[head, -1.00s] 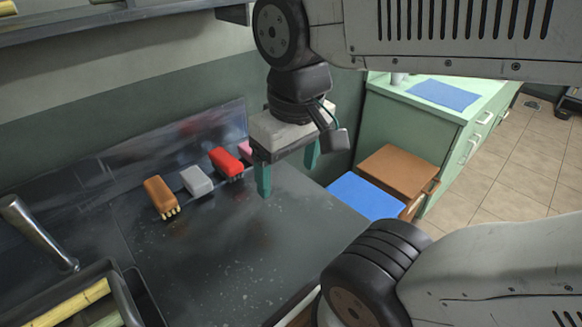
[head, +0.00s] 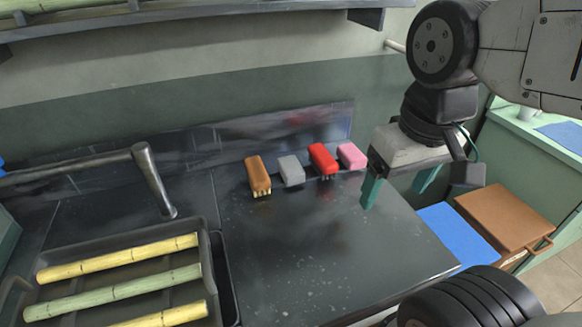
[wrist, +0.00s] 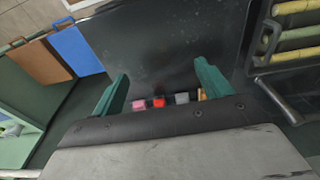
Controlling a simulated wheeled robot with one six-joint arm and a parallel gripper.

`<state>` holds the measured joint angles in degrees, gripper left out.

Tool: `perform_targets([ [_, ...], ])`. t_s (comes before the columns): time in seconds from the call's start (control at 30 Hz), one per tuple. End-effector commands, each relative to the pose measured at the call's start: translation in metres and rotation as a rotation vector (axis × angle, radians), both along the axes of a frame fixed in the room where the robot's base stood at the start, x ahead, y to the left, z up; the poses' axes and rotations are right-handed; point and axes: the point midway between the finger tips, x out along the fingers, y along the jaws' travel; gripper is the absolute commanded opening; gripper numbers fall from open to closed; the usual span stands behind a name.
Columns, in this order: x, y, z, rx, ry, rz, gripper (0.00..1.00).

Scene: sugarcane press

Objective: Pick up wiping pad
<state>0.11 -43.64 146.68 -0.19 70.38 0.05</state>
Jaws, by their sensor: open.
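Several small blocks stand in a row along the back of the dark worktop: a brown brush with pale bristles (head: 257,174), a plain grey block (head: 291,170), a red brush with dark bristles (head: 322,158) and a plain pink block (head: 351,156). The grey and pink ones look like pads; I cannot tell which is the wiping pad. My gripper (head: 396,196) is open and empty, above the worktop's right part, to the right of the pink block. In the wrist view, the pink (wrist: 138,105) and grey (wrist: 182,98) blocks show beyond the gripper body, partly hidden by it.
A dark tray (head: 218,262) with cane stalks (head: 120,258) is at the left front, below a metal handle (head: 153,182). A blue board (head: 458,235) and a brown board (head: 503,217) lie to the right. The worktop's middle (head: 300,240) is clear.

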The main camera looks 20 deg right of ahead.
Motion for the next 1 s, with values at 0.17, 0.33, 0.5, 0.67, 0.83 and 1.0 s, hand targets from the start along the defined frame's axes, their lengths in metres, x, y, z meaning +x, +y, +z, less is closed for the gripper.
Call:
perform_targets([
  [0.17,0.000,0.000,0.000,0.000,0.000,0.000,0.77],
  [0.33,0.000,0.000,0.000,0.000,0.000,0.000,0.77],
  [0.5,0.001,0.000,-0.001,0.000,0.005,0.002,0.82],
  [0.67,0.008,0.001,-0.013,0.000,0.080,0.007,0.82],
  [0.83,0.042,0.004,-0.025,-0.001,0.185,0.016,0.82],
  [1.0,0.092,0.007,-0.038,-0.002,0.249,0.022,0.82],
])
